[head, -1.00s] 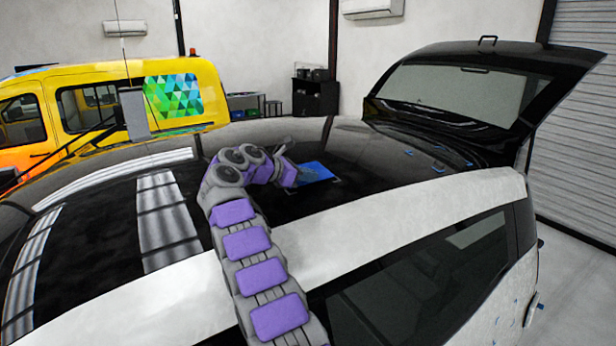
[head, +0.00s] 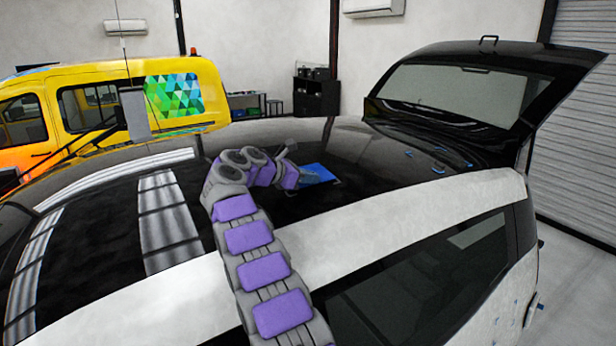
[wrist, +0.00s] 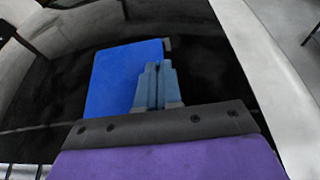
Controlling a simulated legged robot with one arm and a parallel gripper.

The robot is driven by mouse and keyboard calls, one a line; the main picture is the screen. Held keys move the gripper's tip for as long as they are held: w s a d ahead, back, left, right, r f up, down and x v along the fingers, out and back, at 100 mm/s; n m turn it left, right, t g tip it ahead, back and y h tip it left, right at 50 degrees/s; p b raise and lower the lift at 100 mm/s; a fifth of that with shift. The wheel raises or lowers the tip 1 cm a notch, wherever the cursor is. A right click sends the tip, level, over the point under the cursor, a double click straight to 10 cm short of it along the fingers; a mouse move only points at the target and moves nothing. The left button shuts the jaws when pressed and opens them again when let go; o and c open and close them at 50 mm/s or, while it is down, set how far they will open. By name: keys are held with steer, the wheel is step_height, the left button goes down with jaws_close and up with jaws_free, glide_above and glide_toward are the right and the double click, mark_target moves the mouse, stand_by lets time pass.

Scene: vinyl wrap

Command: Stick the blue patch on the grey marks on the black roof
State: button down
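The blue patch (head: 320,172) is a flat square at the black roof (head: 250,211), just right of my gripper (head: 299,174) in the head view. In the wrist view the patch (wrist: 115,80) spreads under and left of my gripper (wrist: 157,66). The gripper's two blue-grey fingers are close together over the patch's right part and look shut on it. A small grey mark (wrist: 167,44) shows at the patch's far right corner. Other marks are mostly hidden by the patch and fingers. I cannot tell whether the patch lies flat on the roof.
A white roof rail (head: 400,212) runs along the near side. The raised black tailgate (head: 530,62) stands at right. Several small blue pieces (head: 440,165) lie near the rear. A yellow van (head: 110,75) stands behind. The roof around the patch is clear.

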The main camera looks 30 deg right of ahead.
steer(key=shift+f, duration=0.5)
stand_by(0.7)
steer(key=shift+f+p, duration=0.25)
steer(key=shift+p, duration=0.05)
stand_by(2.2)
steer(key=c, duration=1.2)
jaws_free()
steer(key=shift+r, duration=0.1)
steer(key=shift+w+a, duration=0.1)
steer(key=shift+a, duration=0.05)
